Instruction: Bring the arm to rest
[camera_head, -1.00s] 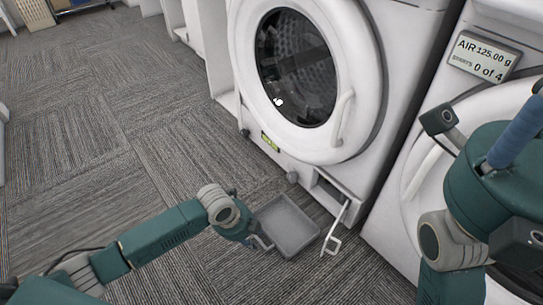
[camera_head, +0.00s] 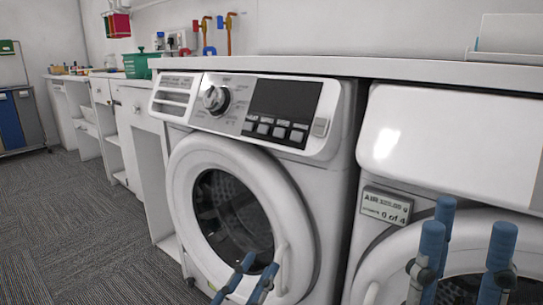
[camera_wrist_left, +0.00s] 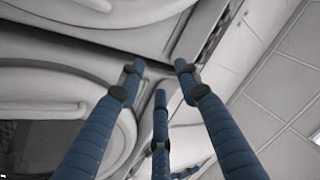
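My left gripper (camera_head: 254,268) rises from the bottom edge in the head view, in front of the washing machine's round door. Only blue finger ends show there. In the left wrist view my left gripper (camera_wrist_left: 158,76) has three blue fingers, spread apart with nothing between them. My right gripper (camera_head: 462,235) is at the lower right in the head view, before the second machine. Its blue fingers point up, apart and empty. Most of both arms is out of view.
The washing machine (camera_head: 332,190) has its round door (camera_head: 290,215) closed. A counter (camera_head: 400,68) runs above. Carpet (camera_head: 60,225) at left is clear.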

